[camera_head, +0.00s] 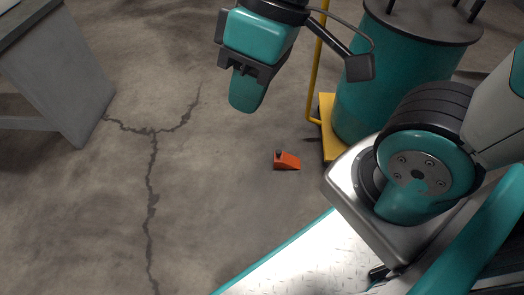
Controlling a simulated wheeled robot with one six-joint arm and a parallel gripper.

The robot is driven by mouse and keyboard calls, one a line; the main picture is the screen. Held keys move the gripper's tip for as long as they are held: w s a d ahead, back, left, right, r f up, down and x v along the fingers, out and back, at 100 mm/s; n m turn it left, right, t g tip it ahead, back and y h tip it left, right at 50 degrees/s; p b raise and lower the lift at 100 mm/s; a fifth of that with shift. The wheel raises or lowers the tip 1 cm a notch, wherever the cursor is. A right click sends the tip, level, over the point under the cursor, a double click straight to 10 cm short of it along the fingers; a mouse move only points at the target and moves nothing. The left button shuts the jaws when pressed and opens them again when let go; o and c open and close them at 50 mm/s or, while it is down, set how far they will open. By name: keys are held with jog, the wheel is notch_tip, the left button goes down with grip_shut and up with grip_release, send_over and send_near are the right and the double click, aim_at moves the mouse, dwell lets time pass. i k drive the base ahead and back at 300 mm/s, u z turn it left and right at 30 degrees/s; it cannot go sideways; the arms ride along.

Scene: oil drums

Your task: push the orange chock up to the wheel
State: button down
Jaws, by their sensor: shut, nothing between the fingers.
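The orange chock (288,161) lies on the concrete floor, a small wedge with a dark knob at its left end. It is a short gap to the left of a yellow trolley (327,112) that carries a teal drum (392,75). I cannot make out the trolley's wheel; the trolley's lower side is dark and partly hidden behind my own body. My gripper (247,92) is shut and empty, pointing down above the floor. It appears up and left of the chock in the picture and is not touching it.
The trolley's upright yellow handle (318,65) stands right of my gripper. A grey bench or stand (62,75) is at the upper left. The cracked floor (215,190) between them is clear. My own base fills the lower right.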

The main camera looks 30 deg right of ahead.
aim_at(282, 159)
jog(key=u, duration=0.85)
jog(key=k, duration=1.15)
jog(key=u, duration=1)
jog(key=i, duration=0.6)
jog(key=z, duration=0.55)
jog(key=i, duration=1)
jog(key=z, duration=1.45)
jog(key=i, duration=0.6)
jog(key=z, duration=0.6)
